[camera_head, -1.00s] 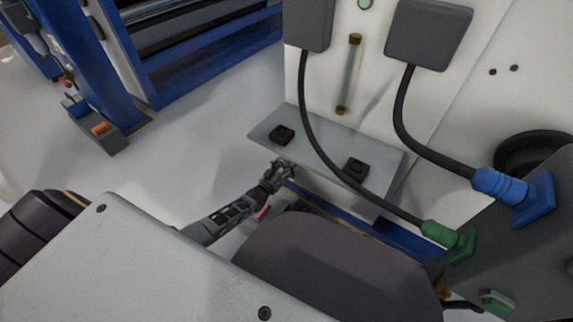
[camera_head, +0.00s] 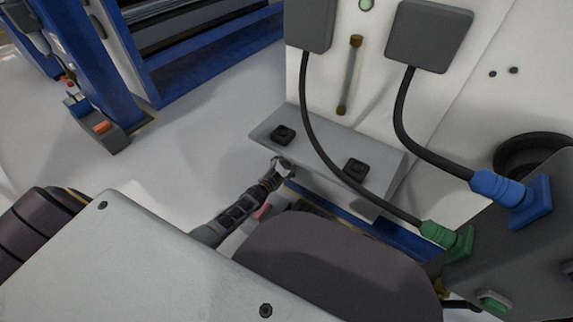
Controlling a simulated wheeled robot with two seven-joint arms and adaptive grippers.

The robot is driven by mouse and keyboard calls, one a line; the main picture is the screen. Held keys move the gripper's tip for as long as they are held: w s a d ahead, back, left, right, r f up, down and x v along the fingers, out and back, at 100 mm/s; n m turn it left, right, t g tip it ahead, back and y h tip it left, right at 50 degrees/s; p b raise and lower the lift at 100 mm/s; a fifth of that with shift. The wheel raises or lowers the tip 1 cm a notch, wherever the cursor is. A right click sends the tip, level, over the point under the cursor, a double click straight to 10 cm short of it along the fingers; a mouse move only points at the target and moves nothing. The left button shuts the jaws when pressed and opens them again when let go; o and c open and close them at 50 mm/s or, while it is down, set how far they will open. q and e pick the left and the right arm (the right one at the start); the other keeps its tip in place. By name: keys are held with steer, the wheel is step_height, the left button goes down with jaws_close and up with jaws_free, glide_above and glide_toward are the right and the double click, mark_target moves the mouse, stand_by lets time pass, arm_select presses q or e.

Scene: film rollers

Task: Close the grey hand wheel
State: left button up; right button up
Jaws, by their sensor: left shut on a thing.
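My left gripper (camera_head: 279,172) is at the front edge of the grey metal shelf, just below and in front of its left black knob. It is small and partly hidden. It is shut on a small light grey curved piece (camera_head: 285,162), which looks like part of the grey hand wheel; the rest of the wheel is not clearly visible. My right gripper is not in view.
The grey shelf (camera_head: 323,160) carries two black knobs (camera_head: 283,135). A black cable (camera_head: 308,115) hangs over it to a green connector (camera_head: 446,237); another runs to a blue connector (camera_head: 512,195). Blue machine frames stand at upper left, with open floor (camera_head: 190,150) between.

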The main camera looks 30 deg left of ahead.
arm_select(q)
steer(key=m, duration=0.4)
stand_by(0.5)
steer(key=o, duration=1)
steer(key=shift+s+a, duration=0.3)
steer(key=shift+s, duration=1.7)
steer(key=shift+s+a, duration=0.3)
steer(key=shift+s, duration=1.65)
steer(key=shift+s+a, duration=0.3)
steer(key=shift+s, duration=1.7)
